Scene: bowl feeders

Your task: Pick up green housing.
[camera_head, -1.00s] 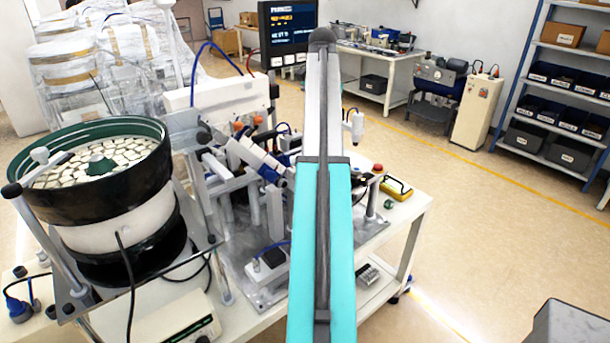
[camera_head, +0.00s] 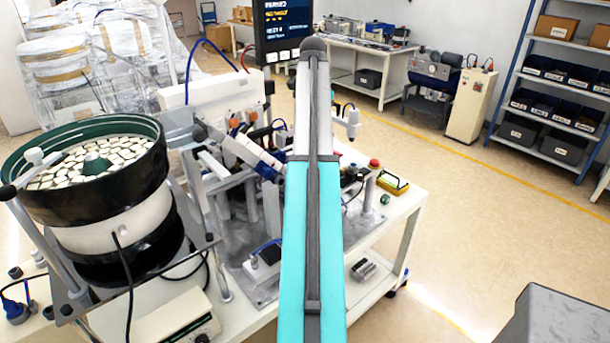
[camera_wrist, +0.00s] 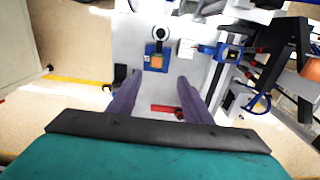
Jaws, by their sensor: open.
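A small green part (camera_head: 385,199), which looks like the green housing, lies on the white table top near its right edge. It is too small for its shape to be clear. I cannot make it out in the wrist view. My gripper (camera_wrist: 160,77) shows in the wrist view with its two purple fingers apart and nothing between them. It is above the work area, with a blue and orange part (camera_wrist: 156,62) just beyond the fingertips. In the head view my raised arm hides the gripper and part of the bench.
A bowl feeder (camera_head: 150,195) full of pale parts stands at the left. A yellow-edged device (camera_head: 393,182) and a red button (camera_head: 374,163) are beside the green part. A screen (camera_head: 285,30) rises behind. Floor to the right is open, with a grey box (camera_head: 560,320) lower right.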

